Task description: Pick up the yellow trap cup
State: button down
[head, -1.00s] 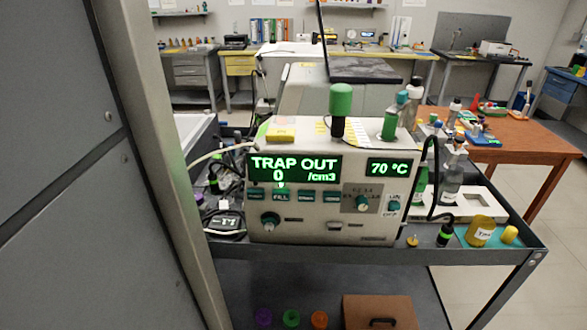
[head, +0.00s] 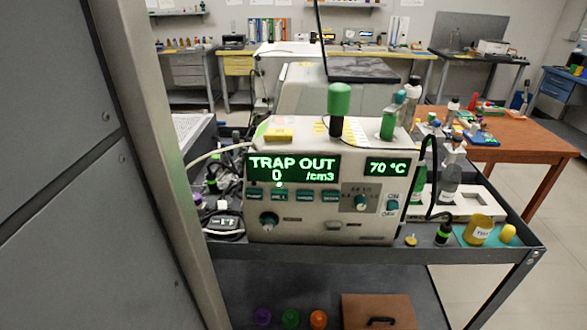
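The yellow trap cup (head: 478,230) stands upright on a teal mat (head: 465,236) at the front right of the grey cart, with a small dark-lettered label on its side. A smaller yellow piece (head: 507,234) is beside it on the right. The particle classifier (head: 320,195) stands to the left on the same cart; its green display reads "TRAP OUT 0 /cm3" and "70 °C". My gripper is not in view.
A black bottle with a green band (head: 443,233) and a small yellow-topped piece (head: 410,240) stand left of the cup. Bottles in a white tray (head: 468,203) are behind. A grey panel (head: 60,170) blocks the left side.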

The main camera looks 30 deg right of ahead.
aim_at(479, 226)
jog(key=z, duration=1.4)
